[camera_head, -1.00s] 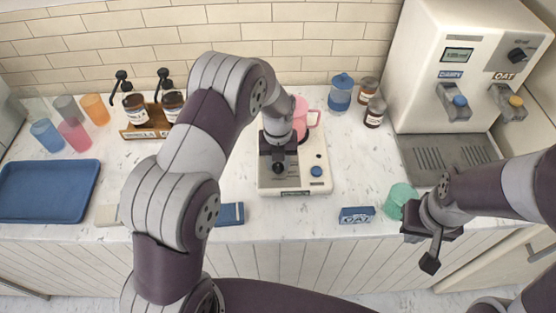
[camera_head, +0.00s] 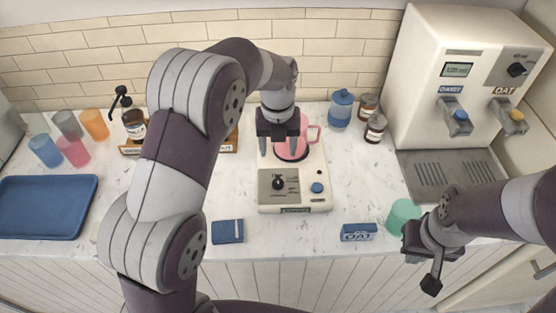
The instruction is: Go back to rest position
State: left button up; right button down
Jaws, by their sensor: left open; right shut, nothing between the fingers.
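My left gripper (camera_head: 282,150) is open, with its two fingers pointing down over the white appliance (camera_head: 302,200) in the middle of the counter. A pink pitcher (camera_head: 314,132) stands on that appliance behind the gripper and is partly hidden by it. The fingers look apart from the pitcher's handle at the right. My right gripper (camera_head: 432,284) is shut and empty at the front edge of the counter. It is to the right of a green cup (camera_head: 402,214), which stands on the counter.
A white dispenser (camera_head: 465,90) stands at the back right. A blue tray (camera_head: 45,208) and several coloured cups (camera_head: 94,124) are at the left. My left arm hides part of the counter.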

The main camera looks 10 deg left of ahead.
pick_arm(q)
jog(key=shift+r, duration=0.35)
jog(key=s+a+f+n, duration=0.1)
jog(key=s+a+n, duration=0.1)
jog(key=s+n, duration=0.7)
jog(key=s+a+n+t, duration=0.1)
jog(key=s+n, duration=0.9)
jog(key=n, duration=1.3)
jog(key=shift+s+a+f+n, duration=0.25)
jog(key=shift+a+f+n, duration=0.15)
jog(key=shift+a, duration=0.3)
